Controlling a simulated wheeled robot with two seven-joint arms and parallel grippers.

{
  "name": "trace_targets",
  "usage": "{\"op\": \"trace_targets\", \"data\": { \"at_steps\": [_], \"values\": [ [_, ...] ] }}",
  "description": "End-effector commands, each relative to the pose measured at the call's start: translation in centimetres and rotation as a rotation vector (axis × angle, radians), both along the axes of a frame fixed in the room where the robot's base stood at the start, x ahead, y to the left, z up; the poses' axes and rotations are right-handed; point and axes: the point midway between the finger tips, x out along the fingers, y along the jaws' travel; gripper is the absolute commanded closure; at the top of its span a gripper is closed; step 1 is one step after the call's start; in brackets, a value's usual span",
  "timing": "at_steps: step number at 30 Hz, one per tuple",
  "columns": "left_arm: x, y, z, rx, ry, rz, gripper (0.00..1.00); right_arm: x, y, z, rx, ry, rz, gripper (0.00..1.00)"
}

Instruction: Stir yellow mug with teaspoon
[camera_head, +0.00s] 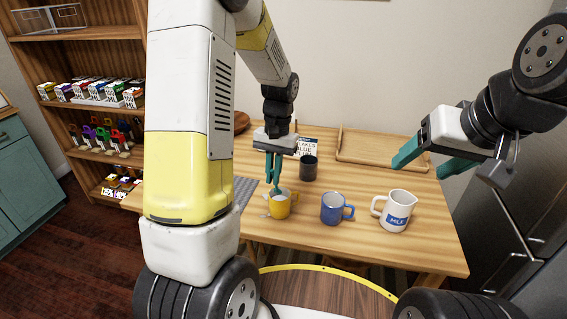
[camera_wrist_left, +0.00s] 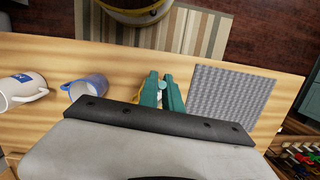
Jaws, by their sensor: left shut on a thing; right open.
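The yellow mug (camera_head: 281,211) stands upright near the front edge of the wooden table. Its handle points right. My left gripper (camera_head: 274,181) points straight down over the mug, its teal fingers close together and shut on the teaspoon. The teaspoon is mostly hidden; a thin part shows below the fingertips at the mug's mouth, and I cannot see its bowl end. In the left wrist view the left fingers (camera_wrist_left: 162,88) hide most of the yellow mug (camera_wrist_left: 137,96). My right gripper (camera_head: 432,160) is open and empty, above the table's right side.
A blue mug (camera_head: 333,209) and a white jug (camera_head: 397,212) stand right of the yellow mug. A dark cup (camera_head: 309,170) and a wooden tray (camera_head: 375,161) are behind. A grey mat (camera_wrist_left: 231,98) lies on the other side. Shelves (camera_head: 88,123) hold several boxes at far left.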

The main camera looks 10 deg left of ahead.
Motion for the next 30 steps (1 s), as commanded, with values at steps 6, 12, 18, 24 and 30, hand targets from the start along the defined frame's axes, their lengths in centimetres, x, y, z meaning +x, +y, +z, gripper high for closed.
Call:
{"op": "trace_targets", "data": {
  "at_steps": [6, 12, 18, 24, 30],
  "values": [
    [0.1, 0.0, 1.4, 0.000, -0.003, 0.000, 1.00, 0.0, 0.0, 0.0, 0.000, 0.000, 0.000, 0.32],
    [0.1, 0.0, 3.5, 0.000, -0.004, 0.000, 1.00, 0.0, 0.0, 0.0, 0.000, 0.000, 0.000, 0.32],
    [0.0, 0.0, 4.9, 0.000, -0.001, 0.000, 1.00, 0.0, 0.0, 0.0, 0.000, 0.000, 0.000, 0.32],
    [0.0, 0.0, 5.0, 0.000, 0.000, 0.000, 1.00, 0.0, 0.0, 0.0, 0.000, 0.000, 0.000, 0.32],
    [0.0, 0.0, 5.0, 0.000, 0.000, 0.000, 1.00, 0.0, 0.0, 0.0, 0.000, 0.000, 0.000, 0.32]
  ]
}}
